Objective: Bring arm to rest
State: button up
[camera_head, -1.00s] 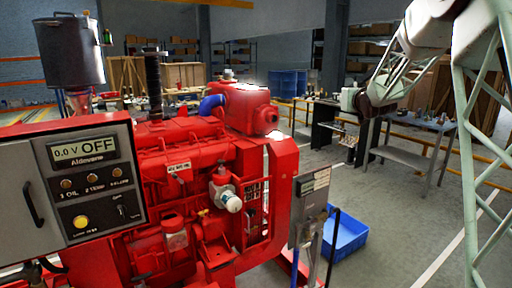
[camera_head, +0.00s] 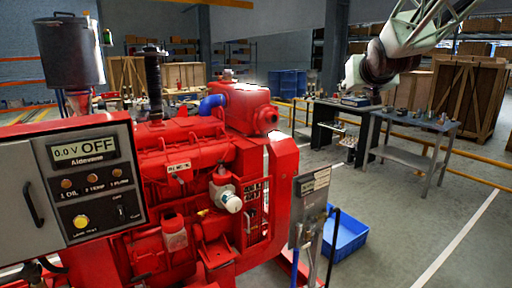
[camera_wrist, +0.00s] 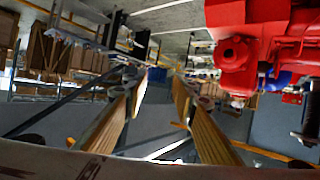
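My arm (camera_head: 410,35) is raised at the upper right of the head view, clear of the red diesel pumpset (camera_head: 190,150). My gripper (camera_wrist: 158,90) shows in the wrist view with its two fingers well apart and nothing between them. I cannot make out the gripper in the head view. The pumpset engine also shows in the wrist view (camera_wrist: 238,55), upside down at the upper right, apart from the fingers. The control panel (camera_head: 80,180) at the left of the head view reads "0.0 V OFF".
A grey workbench (camera_head: 410,130) with small parts stands at the right. A blue bin (camera_head: 345,238) lies on the floor beside the engine. A wooden crate (camera_head: 470,95) and a yellow rail (camera_head: 480,152) are behind. Floor at the lower right is clear.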

jog(key=s+a+f+g, duration=0.2)
jog(key=s+a, duration=0.1)
jog(key=s, duration=1.3)
jog(key=s+a+f+g, duration=0.1)
jog(key=s+a+g, duration=0.15)
jog(key=s, duration=1.45)
jog(key=s+a+f+g, duration=0.15)
jog(key=s+f, duration=0.25)
jog(key=s, duration=0.7)
jog(key=s+a+f+g+y, duration=0.1)
jog(key=s+a+f, duration=0.3)
jog(key=s, duration=0.7)
jog(key=s+a+f+g, duration=0.1)
jog(key=s+f, duration=0.4)
jog(key=s, duration=0.7)
jog(key=shift+n+g, duration=0.3)
jog(key=shift+g, duration=0.6)
jog(key=shift+w+f, duration=1.5)
jog(key=shift+f, duration=0.3)
